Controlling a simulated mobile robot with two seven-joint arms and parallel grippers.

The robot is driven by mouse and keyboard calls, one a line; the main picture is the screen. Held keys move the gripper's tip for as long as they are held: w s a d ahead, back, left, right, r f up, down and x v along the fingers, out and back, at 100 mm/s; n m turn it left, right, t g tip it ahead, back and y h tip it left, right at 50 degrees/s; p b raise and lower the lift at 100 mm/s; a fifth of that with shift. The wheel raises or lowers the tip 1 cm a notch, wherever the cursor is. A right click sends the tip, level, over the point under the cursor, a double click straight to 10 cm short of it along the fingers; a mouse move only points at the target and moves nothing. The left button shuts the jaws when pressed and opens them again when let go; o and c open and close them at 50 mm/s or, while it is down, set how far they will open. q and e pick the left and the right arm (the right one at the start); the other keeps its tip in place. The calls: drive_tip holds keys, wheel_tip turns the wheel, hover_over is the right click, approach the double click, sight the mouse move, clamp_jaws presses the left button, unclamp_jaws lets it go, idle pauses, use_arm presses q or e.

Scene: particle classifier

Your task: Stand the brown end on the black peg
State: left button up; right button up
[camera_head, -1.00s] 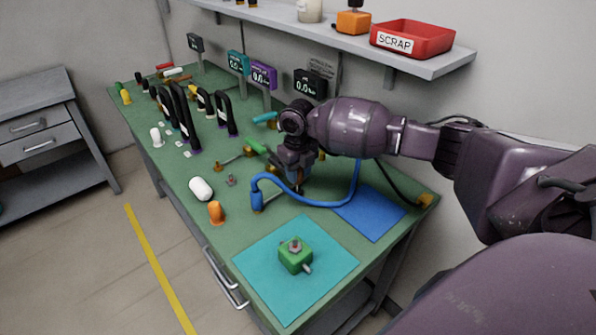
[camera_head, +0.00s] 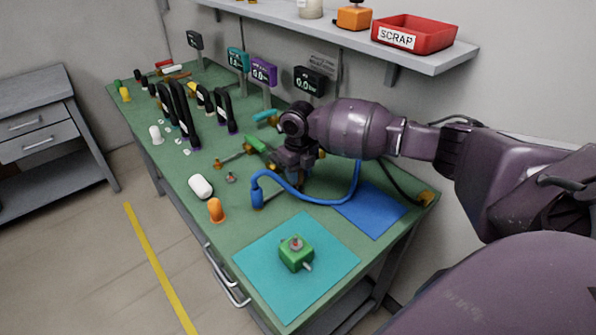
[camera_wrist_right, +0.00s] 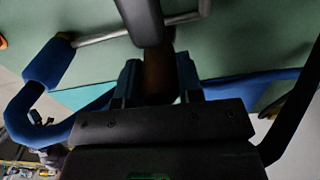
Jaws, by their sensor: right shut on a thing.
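My right gripper (camera_head: 298,176) is low over the middle of the green bench, just behind the blue hose. In the right wrist view its blue-tipped fingers (camera_wrist_right: 160,82) are shut on a brown end (camera_wrist_right: 158,72). A dark rounded bar (camera_wrist_right: 142,18) shows just beyond the brown end. I cannot tell whether it is the black peg or part of the held thing, or whether the two touch. In the head view the gripper hides the brown end and the spot below it. My left gripper is not in view.
The blue hose (camera_head: 315,203) loops close in front of the gripper. A green block (camera_head: 296,253) sits on a teal mat (camera_head: 262,262); a blue mat (camera_head: 372,212) lies at right. Several black handles (camera_head: 180,115) stand at left. A shelf (camera_head: 440,65) with a red scrap tray (camera_head: 413,36) overhangs.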

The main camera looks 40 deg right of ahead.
drive_tip(key=shift+f+b, duration=0.4)
drive_tip(key=shift+f, duration=0.65)
drive_tip(key=o, duration=1)
drive_tip(key=shift+r, duration=0.35)
wheel_tip(320, 180, up, 9)
drive_tip(key=shift+f+p, duration=0.1)
drive_tip(key=shift+p, duration=0.55)
drive_tip(key=shift+r, duration=0.65)
